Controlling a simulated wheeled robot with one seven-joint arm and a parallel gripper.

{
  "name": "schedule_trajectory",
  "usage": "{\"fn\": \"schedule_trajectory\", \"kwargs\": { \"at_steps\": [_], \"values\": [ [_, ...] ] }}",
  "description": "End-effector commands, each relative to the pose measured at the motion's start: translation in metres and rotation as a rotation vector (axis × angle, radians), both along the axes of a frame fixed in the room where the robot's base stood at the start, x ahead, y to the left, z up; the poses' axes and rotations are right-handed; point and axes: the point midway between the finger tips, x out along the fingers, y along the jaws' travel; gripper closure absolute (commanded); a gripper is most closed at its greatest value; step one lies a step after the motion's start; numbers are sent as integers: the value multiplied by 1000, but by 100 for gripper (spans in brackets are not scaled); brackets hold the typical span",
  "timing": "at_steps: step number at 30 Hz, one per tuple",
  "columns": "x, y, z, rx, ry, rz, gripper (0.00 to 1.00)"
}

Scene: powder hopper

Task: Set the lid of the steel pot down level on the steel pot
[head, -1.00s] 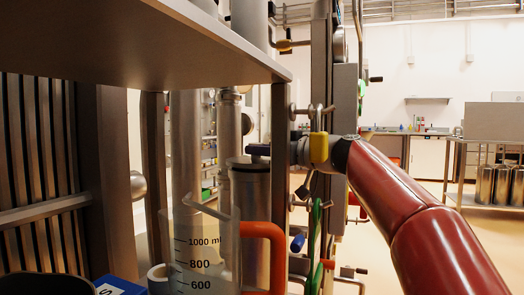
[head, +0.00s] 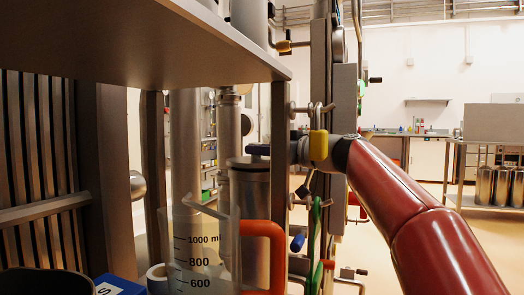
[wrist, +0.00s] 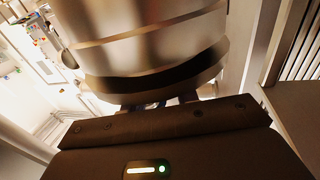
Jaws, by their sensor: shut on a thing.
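The steel pot (head: 250,215) is a tall upright cylinder behind the clear measuring jug in the head view. Its lid (head: 248,163) shows as a rim at the top of the pot and looks roughly level. My gripper (head: 262,149) reaches in from the right at the lid's height, with its dark fingers just above the lid. In the wrist view the pot's steel wall (wrist: 150,45) fills the upper middle, and the lid's dark edge (wrist: 155,83) lies close to my fingers (wrist: 160,104). My gripper is shut on the lid; the grip point is mostly hidden. I cannot tell whether the lid fully touches the pot.
A shelf (head: 150,45) overhangs from the upper left. A metal post (head: 320,80) with valves and hanging tags stands beside my gripper. A blue box (head: 120,287) is at lower left.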

Motion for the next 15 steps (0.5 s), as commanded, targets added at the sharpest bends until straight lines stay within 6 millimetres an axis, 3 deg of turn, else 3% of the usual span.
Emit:
{"fn": "schedule_trajectory", "kwargs": {
  "at_steps": [15],
  "values": [
    [0, 0, -4, 1, -2, 0, 100]
  ]
}}
